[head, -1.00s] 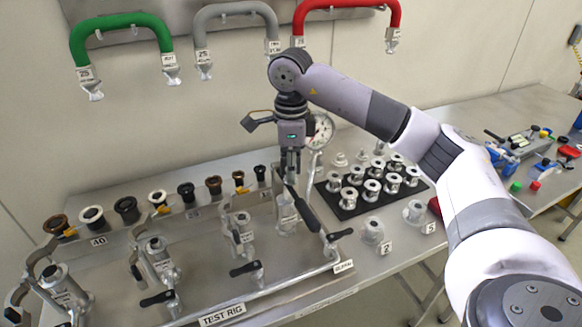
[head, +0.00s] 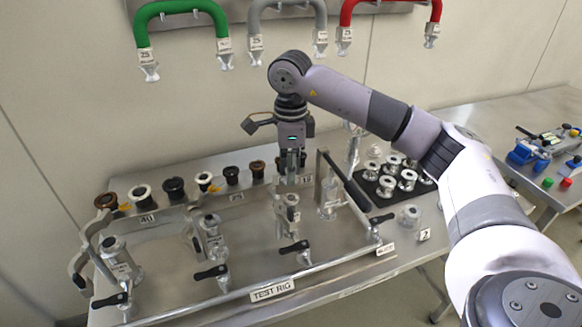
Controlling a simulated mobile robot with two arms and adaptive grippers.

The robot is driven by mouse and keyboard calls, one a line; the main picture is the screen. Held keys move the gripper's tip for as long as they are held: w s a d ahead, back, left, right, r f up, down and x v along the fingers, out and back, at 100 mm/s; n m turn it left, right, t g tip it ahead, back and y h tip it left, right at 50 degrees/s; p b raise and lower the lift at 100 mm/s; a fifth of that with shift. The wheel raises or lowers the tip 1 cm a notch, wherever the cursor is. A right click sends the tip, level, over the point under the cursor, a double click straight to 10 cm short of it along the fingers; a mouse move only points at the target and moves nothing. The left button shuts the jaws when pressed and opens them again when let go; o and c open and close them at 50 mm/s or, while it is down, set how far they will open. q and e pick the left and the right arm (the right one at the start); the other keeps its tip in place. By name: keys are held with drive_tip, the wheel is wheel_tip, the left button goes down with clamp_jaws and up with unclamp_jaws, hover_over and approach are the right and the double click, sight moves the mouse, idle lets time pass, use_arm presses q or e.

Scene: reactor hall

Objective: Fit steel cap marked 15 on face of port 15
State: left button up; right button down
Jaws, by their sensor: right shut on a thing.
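My right gripper (head: 291,172) points down over the back of the test rig, shut on a small grey thing, which looks like the steel cap. It is mostly hidden between the fingers, and its mark cannot be read. The test rig (head: 225,292) carries several upright steel ports with clamps. One port (head: 289,207) stands just below and in front of the gripper; another (head: 328,195), with a long dark lever, stands to its right. Their tags are too small to read, so I cannot tell which is port 15. My left gripper is not in view.
A row of dark, brown and white ringed fittings (head: 173,188) lines the rig's back edge. Steel spools stand on a black mat (head: 372,192) at right, partly behind my arm. Green (head: 181,12), grey and red hoses hang above.

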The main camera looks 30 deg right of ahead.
sight(291, 196)
drive_tip(key=shift+f+b, duration=0.4)
drive_tip(key=shift+f, duration=0.75)
drive_tip(key=shift+f+b, duration=1.1)
drive_tip(key=shift+f, duration=0.2)
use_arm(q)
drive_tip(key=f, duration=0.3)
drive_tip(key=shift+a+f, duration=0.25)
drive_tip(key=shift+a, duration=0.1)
use_arm(e)
drive_tip(key=shift+f, duration=0.15)
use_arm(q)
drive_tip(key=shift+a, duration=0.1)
use_arm(e)
drive_tip(key=c, duration=1.4)
unclamp_jaws()
drive_tip(key=shift+o, duration=0.2)
